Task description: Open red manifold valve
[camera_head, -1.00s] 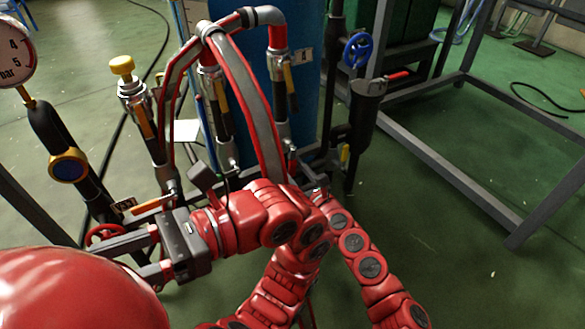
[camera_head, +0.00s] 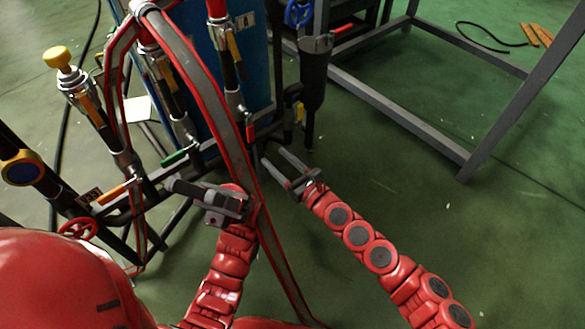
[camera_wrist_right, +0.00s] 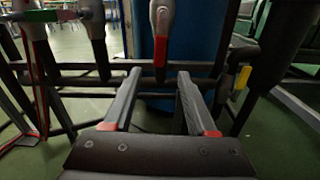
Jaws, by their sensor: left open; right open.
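In the right wrist view a red lever handle (camera_wrist_right: 160,52) hangs down from a silver valve on the manifold. It lies ahead of my right gripper (camera_wrist_right: 158,88), in the gap between its two spread fingers, with no clear contact. In the head view my right gripper (camera_head: 274,155) is open and empty, pointing at the manifold pipe.
A yellow handle (camera_wrist_right: 244,77) sits right of the red lever. A grey metal frame (camera_head: 395,118) stands at the back right.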

